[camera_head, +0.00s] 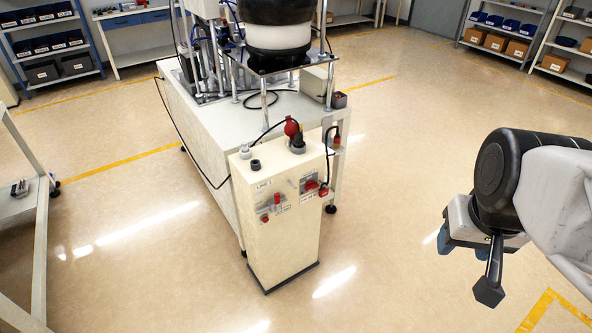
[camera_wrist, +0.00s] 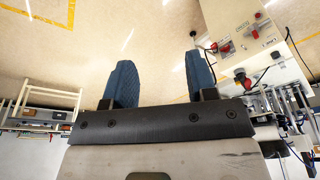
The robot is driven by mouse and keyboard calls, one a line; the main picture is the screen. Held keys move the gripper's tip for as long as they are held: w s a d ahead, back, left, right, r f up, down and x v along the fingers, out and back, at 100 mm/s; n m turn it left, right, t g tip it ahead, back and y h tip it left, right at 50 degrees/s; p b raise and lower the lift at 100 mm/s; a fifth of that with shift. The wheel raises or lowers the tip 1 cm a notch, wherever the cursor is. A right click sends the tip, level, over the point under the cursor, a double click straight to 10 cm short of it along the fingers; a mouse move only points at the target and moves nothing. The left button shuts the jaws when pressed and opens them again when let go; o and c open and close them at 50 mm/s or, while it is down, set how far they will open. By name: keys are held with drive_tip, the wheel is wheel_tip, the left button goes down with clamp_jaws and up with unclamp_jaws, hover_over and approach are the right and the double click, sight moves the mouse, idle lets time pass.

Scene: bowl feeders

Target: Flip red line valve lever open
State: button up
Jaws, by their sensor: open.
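A cream control cabinet (camera_head: 262,226) labelled "LINE 1" stands mid-picture and carries several red parts. A red lever-like part (camera_head: 277,200) sits on its front face at the left. A red rotary knob (camera_head: 311,185) sits to the right of it on a labelled plate. Which one is the red line valve lever, and how it is turned, is too small to tell. My gripper (camera_head: 464,248) is well to the right of the cabinet, apart from it. In the wrist view my gripper (camera_wrist: 158,65) shows two separated blue fingers with nothing between. The cabinet (camera_wrist: 240,20) appears upside down at the upper right there.
A bench (camera_head: 215,125) with a bowl feeder (camera_head: 278,38) stands behind the cabinet. A red plug-like part (camera_head: 291,128) and black cables rise from the cabinet top. Shelves (camera_head: 508,38) line the back. The floor between my gripper and the cabinet is clear.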

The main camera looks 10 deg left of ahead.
drive_tip(key=shift+w+a, duration=0.2)
drive_tip(key=shift+w, duration=0.15)
drive_tip(key=shift+c, duration=1.2)
drive_tip(key=w, duration=0.1)
drive_tip(key=w+a, duration=0.1)
drive_tip(key=w, duration=0.1)
drive_tip(key=shift+a+n+y, duration=0.15)
drive_tip(key=shift+n+y, duration=0.15)
drive_tip(key=shift+n, duration=0.1)
clamp_jaws()
drive_tip(key=w+a+f+n+g+y, duration=0.1)
drive_tip(key=w+a+f+n, duration=0.15)
drive_tip(key=w+a, duration=0.4)
drive_tip(key=w+a+f+n+y, duration=0.1)
drive_tip(key=w+a+f+y, duration=0.15)
drive_tip(key=w, duration=0.75)
drive_tip(key=w+a+f+n+g+y, duration=0.1)
drive_tip(key=w+a+f+n, duration=0.15)
drive_tip(key=w+a, duration=0.4)
drive_tip(key=w+a+f+n, duration=0.1)
drive_tip(key=w+a+f, duration=0.4)
drive_tip(key=f, duration=0.3)
drive_tip(key=w+a+f+n+g+y, duration=0.1)
drive_tip(key=w+a+f, duration=0.5)
drive_tip(key=w+f, duration=0.2)
drive_tip(key=w+a+f+n+y, duration=0.1)
drive_tip(key=w+a+f, duration=0.4)
drive_tip(key=f, duration=0.4)
drive_tip(key=shift+w+a, duration=0.3)
drive_tip(key=shift+w, duration=0.4)
